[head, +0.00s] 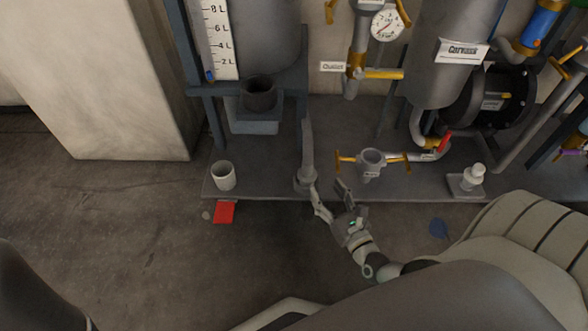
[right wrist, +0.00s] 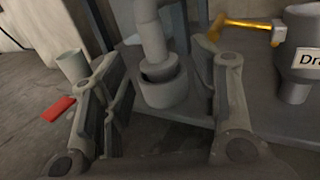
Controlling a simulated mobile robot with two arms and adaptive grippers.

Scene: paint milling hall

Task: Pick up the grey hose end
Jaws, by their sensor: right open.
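The grey hose end (head: 307,150) points down at the front edge of the low grey platform, its lower tip in or just above a round grey holder (head: 306,182). I cannot tell whether it touches the holder. My right gripper (head: 330,193) is open and empty, just in front and to the right of the hose. In the right wrist view, the hose end (right wrist: 152,40) and the holder (right wrist: 165,92) appear between the two spread fingers (right wrist: 155,55), beyond them and apart from them. My left gripper is out of view.
A light cup (head: 223,176) stands on the platform's left end, a red piece (head: 224,212) below it. A bottle (head: 473,177) stands further right. The floor at left is open.

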